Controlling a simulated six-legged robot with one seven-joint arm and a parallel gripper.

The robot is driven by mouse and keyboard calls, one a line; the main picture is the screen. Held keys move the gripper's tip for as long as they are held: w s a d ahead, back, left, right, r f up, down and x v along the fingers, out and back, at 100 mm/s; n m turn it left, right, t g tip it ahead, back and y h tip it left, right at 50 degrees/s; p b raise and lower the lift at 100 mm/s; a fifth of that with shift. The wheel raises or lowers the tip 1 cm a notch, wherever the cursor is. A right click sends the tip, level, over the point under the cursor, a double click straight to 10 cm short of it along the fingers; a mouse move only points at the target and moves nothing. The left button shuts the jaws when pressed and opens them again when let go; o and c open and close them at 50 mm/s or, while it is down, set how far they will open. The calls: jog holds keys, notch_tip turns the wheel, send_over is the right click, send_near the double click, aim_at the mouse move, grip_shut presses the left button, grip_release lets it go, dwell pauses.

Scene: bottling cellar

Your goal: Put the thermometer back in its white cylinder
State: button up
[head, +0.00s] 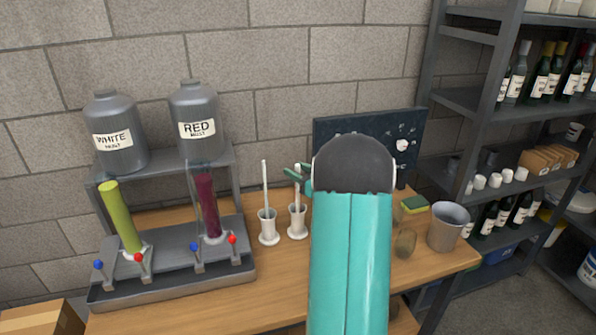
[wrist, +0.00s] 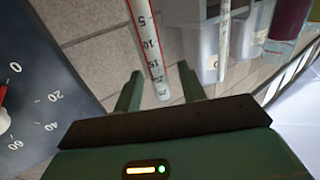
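In the head view, two white cylinders stand side by side on the wooden bench: a left one (head: 269,238) and a right one (head: 298,232). A slim pale rod (head: 265,185) stands in the left one. The thermometer (head: 297,200), a second slim rod, is upright at the right one's mouth; I cannot tell how deep its lower end sits. My gripper (head: 297,172) is at its upper part. In the wrist view, the thermometer (wrist: 148,45), with a red line and black numbers, lies between my green fingers (wrist: 160,88), with gaps on both sides. My arm hides the bench's middle.
Left is a dispenser stand (head: 170,275) with yellow-green and red columns and small levers. A dark board (head: 335,128) with a dial (wrist: 5,110) stands behind my arm. A grey bucket (head: 447,228) and a sponge (head: 414,205) are right. Bottle shelves (head: 470,100) stand beyond.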

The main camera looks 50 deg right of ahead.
jog(key=s, duration=1.3)
jog(key=shift+s+d, duration=0.15)
jog(key=shift+s, duration=0.25)
